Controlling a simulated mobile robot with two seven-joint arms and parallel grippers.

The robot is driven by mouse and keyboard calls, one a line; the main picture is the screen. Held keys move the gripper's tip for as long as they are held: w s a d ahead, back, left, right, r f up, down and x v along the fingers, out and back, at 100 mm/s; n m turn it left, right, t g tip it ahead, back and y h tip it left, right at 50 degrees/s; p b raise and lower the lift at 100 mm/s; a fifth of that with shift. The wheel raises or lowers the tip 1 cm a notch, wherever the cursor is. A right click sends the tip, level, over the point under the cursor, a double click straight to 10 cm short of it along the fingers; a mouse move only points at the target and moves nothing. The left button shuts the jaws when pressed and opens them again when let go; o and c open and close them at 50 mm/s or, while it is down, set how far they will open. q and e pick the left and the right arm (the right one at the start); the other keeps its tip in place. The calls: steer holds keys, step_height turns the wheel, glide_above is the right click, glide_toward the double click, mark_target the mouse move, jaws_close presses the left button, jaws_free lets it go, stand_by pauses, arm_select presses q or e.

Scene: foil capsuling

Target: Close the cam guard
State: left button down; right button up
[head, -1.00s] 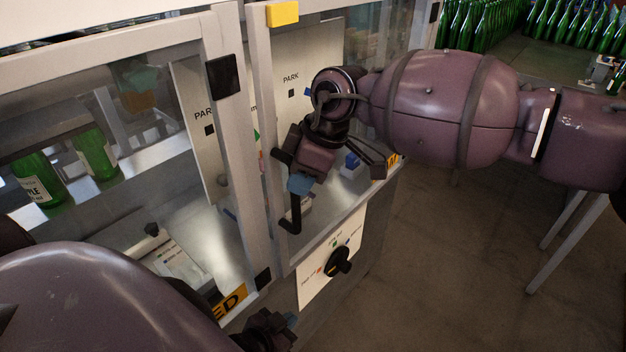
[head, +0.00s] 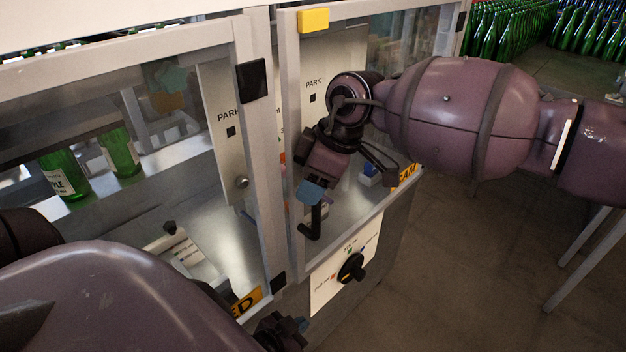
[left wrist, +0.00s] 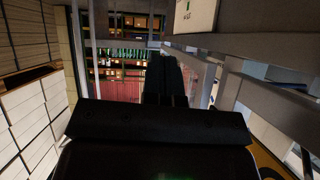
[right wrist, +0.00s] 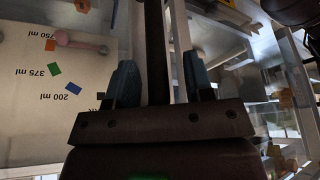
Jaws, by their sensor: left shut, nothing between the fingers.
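The cam guard looks to be the framed clear door (head: 290,140) on the right of the machine front; I cannot tell how far it stands open. A dark upright bar handle (head: 314,222) is on its lower left. My right gripper (head: 312,191) is at this handle. In the right wrist view, the blue-tipped fingers of my right gripper (right wrist: 162,82) stand apart on either side of the dark bar (right wrist: 156,45), with gaps showing. My left gripper (head: 298,328) is low at the bottom edge, shut and empty. It also shows in the left wrist view (left wrist: 165,70).
Another framed clear panel (head: 258,160) stands left, with green bottles (head: 118,152) behind it. A black rotary knob (head: 351,267) sits on a white plate below the guard. A yellow block (head: 313,20) is on the top frame. Open floor (head: 460,260) lies right.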

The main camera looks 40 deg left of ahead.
steer(key=v, duration=1)
steer(key=shift+r, duration=0.4)
steer(key=shift+f, duration=0.1)
